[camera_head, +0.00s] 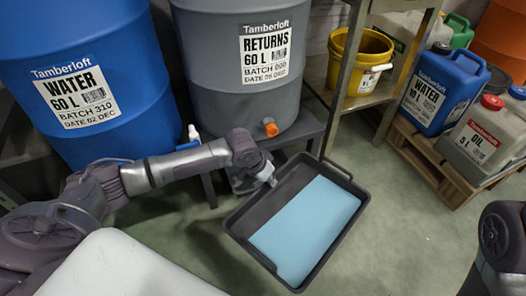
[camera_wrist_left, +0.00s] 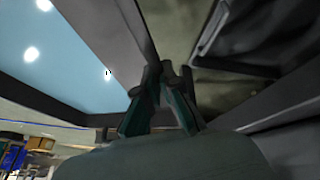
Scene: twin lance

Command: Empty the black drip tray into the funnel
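The black drip tray (camera_head: 240,238) is in the middle of the head view. Light blue liquid (camera_head: 308,226) pools along its right side and leaves a strip of floor bare on the left, so the tray looks tilted. My left gripper (camera_head: 268,180) is at the tray's left rim, near the far corner. In the left wrist view the fingertips (camera_wrist_left: 164,72) close together on the dark rim, with the liquid (camera_wrist_left: 65,50) to their left. My right gripper is out of view; only a dark arm link shows at the right edge. I see no funnel.
A blue water drum (camera_head: 85,70) and a grey returns drum (camera_head: 215,70) with an orange-capped outlet stand behind. A yellow bucket (camera_head: 345,75) sits on a metal shelf. Blue and grey canisters stand on a wooden pallet (camera_head: 430,165) at right. The floor right of the tray is clear.

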